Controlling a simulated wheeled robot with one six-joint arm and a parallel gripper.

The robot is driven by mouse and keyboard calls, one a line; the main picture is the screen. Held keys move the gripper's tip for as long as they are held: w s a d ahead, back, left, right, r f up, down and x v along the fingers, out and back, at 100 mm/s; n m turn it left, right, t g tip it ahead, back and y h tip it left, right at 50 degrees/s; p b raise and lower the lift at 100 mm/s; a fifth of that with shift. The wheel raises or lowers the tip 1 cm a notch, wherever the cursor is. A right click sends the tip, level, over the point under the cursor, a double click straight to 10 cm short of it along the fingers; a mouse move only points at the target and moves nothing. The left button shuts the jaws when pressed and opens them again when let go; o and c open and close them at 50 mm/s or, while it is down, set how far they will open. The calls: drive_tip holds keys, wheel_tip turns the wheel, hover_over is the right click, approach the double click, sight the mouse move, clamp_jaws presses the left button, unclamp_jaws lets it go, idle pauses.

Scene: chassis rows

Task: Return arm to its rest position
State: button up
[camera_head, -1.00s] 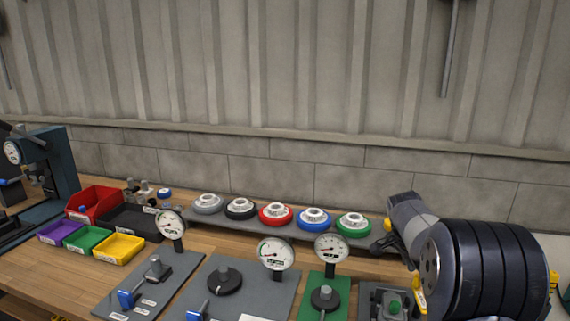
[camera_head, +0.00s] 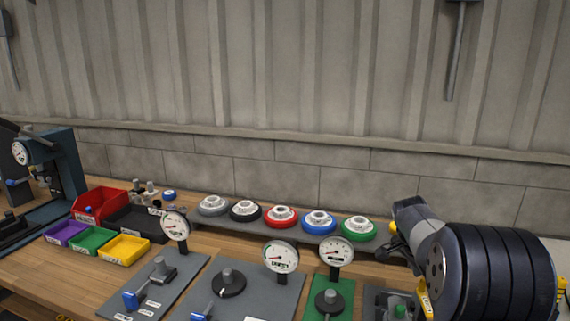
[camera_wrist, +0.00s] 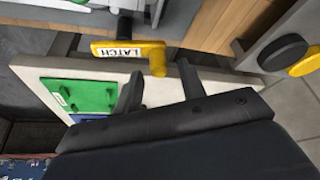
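My arm (camera_head: 485,270) fills the lower right of the head view, with a dark ribbed joint and a grey link angled up and left over the bench. Beyond the fingers is a white panel with a yellow handle labelled LATCH (camera_wrist: 128,50) and a green plate (camera_wrist: 80,97). I cannot tell whether the fingers touch the panel. The gripper's fingers cannot be made out in the head view.
The wooden bench (camera_head: 60,270) holds dial gauges (camera_head: 281,257) on stands, a row of coloured ring parts (camera_head: 281,216), a red bin (camera_head: 98,203) and small trays. A blue-grey press (camera_head: 62,165) stands at left. A black round knob (camera_wrist: 282,52) shows in the wrist view.

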drive_tip(key=w+v, duration=0.1)
drive_tip(key=v, duration=0.8)
drive_tip(key=x, duration=0.7)
drive_tip(key=s+x, duration=0.1)
drive_tip(key=x, duration=0.2)
drive_tip(key=shift+f, duration=0.3)
drive_tip(key=shift+d+f, duration=0.15)
drive_tip(key=shift+f, duration=0.1)
drive_tip(key=shift+a+n+t, duration=0.35)
drive_tip(key=shift+n+t, duration=0.05)
drive_tip(key=shift+n, duration=0.5)
drive_tip(key=shift+s+a+n+t+y, duration=0.1)
drive_tip(key=shift+a+n+t+y, duration=0.2)
drive_tip(key=shift+n, duration=0.65)
drive_tip(key=shift+a+n+t+y, duration=0.2)
drive_tip(key=shift+a+n, duration=0.15)
drive_tip(key=shift+n, duration=0.6)
